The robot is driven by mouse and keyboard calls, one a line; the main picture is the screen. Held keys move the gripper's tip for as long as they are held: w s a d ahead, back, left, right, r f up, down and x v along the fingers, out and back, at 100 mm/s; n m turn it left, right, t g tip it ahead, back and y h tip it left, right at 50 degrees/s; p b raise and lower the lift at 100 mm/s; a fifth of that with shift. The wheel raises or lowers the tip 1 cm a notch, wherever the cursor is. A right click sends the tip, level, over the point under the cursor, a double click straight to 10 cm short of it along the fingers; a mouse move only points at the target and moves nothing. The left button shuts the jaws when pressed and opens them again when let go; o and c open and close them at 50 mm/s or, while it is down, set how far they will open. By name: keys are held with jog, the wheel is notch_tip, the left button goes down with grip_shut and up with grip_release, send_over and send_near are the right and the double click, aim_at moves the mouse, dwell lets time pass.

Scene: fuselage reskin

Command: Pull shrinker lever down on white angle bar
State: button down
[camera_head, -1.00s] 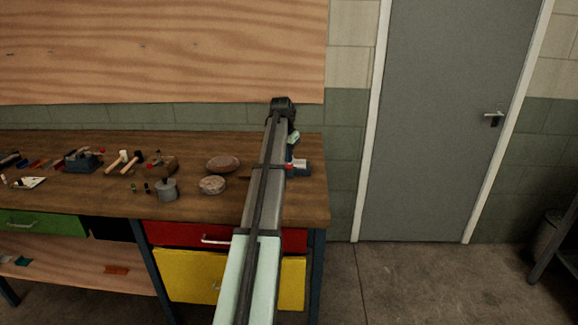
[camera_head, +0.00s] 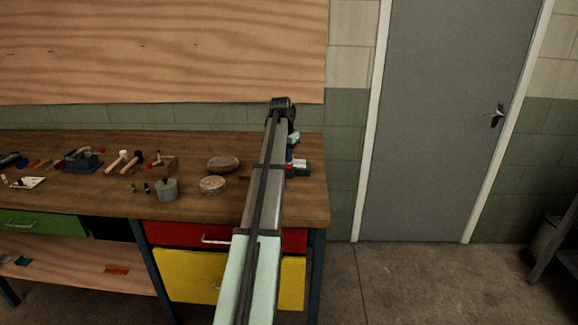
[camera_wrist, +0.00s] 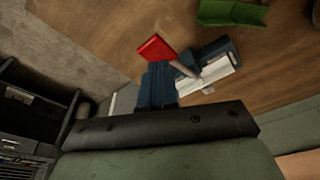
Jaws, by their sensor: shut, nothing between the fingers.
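In the wrist view, my gripper (camera_wrist: 158,82) shows as dark blue fingers held together, with nothing between them. The shrinker (camera_wrist: 215,50), a dark blue tool, lies just beyond and to the right of the fingertips. A red block (camera_wrist: 155,48) and a grey rod (camera_wrist: 185,69), which may be its lever, sit right by the fingertips; I cannot tell whether they touch. The white angle bar (camera_wrist: 220,70) lies beside the blue body. In the head view, the shrinker (camera_head: 302,168) shows at the bench's right end, partly behind my arm, which hides my gripper.
The wooden bench (camera_head: 80,195) carries hammers (camera_head: 125,162), a grey pot (camera_head: 167,190) and two round brown pads (camera_head: 223,164) to the left. A green object (camera_wrist: 232,12) lies beyond the shrinker in the wrist view. A grey door (camera_head: 440,130) stands right of the bench.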

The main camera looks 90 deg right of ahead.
aim_at(287, 166)
jog(key=shift+f, duration=0.1)
jog(key=shift+f, duration=3.25)
jog(key=shift+r, duration=5.5)
